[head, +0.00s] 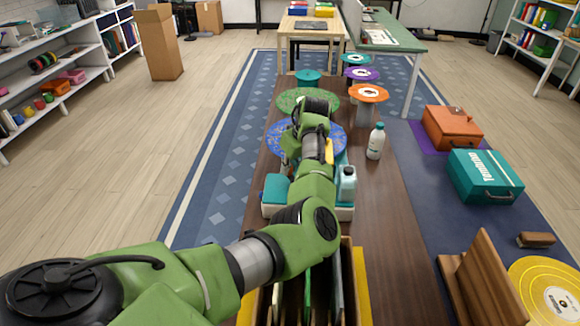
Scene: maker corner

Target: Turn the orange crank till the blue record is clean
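The blue record (275,139) shows behind my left arm at mid table, with pale specks on its face. My forearm and wrist cover much of it. It sits at a white and teal machine (276,188). A small yellow-orange part (329,152) shows just right of my forearm; I cannot tell whether it is the orange crank, which I do not see clearly otherwise. My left gripper (292,150) is at the left part of the record, mostly hidden by my own wrist; its fingers cannot be made out. My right gripper is not in view.
A green record (290,98) lies beyond the blue one. A white bottle (376,142) and orange spool (369,92) stand to the right. A pale bottle (347,186) is close to my forearm. A record crate (346,285) is in front. The table's right front (395,240) is clear.

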